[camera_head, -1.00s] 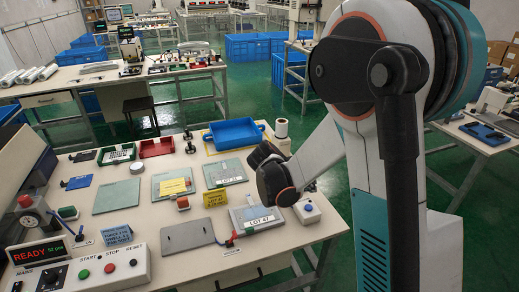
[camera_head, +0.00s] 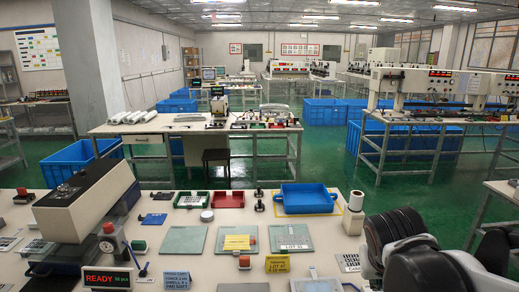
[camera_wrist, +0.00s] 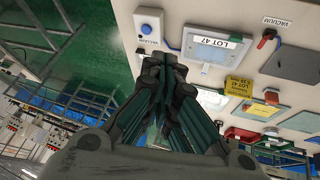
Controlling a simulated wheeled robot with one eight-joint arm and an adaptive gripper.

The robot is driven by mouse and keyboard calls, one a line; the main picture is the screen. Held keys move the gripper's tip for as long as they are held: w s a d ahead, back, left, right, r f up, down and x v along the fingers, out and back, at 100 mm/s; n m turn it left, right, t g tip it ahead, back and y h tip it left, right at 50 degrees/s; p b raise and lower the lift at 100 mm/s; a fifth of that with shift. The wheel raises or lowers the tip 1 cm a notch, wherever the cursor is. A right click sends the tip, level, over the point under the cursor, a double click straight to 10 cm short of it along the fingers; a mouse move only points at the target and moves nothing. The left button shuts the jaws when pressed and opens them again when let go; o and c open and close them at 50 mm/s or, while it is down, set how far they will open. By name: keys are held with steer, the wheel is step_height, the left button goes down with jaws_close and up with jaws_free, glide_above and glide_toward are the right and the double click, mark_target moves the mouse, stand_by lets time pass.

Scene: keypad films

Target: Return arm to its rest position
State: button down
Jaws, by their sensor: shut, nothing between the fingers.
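My arm (camera_head: 430,262) shows at the lower right of the head view, folded low over the table's right side. My gripper is out of the head view. In the wrist view my gripper (camera_wrist: 168,68) has its dark fingers together and empty. It is near the edge of the white worktable (camera_wrist: 125,12). A blue-button box (camera_wrist: 150,27) and a plate labelled LOT 47 (camera_wrist: 215,52) lie on the table beyond the fingertips. Whether the fingers touch anything is not clear, but they look apart from these things.
The worktable carries a blue tray (camera_head: 306,199), a red bin (camera_head: 228,200), a green bin (camera_head: 190,200), flat plates (camera_head: 183,241) and a yellow sign (camera_head: 278,263). A READY display (camera_head: 107,278) stands at the front left. Green floor (camera_head: 330,165) lies open behind the table.

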steer(key=s+a+r+n+t+y, duration=0.1)
steer(key=s+a+y, duration=0.1)
steer(key=s+a, duration=0.4)
steer(key=s, duration=0.2)
steer(key=shift+s+r+n+t+y, duration=0.3)
steer(key=shift+s+n+t+y, duration=0.05)
steer(key=shift+n+t+y, duration=0.05)
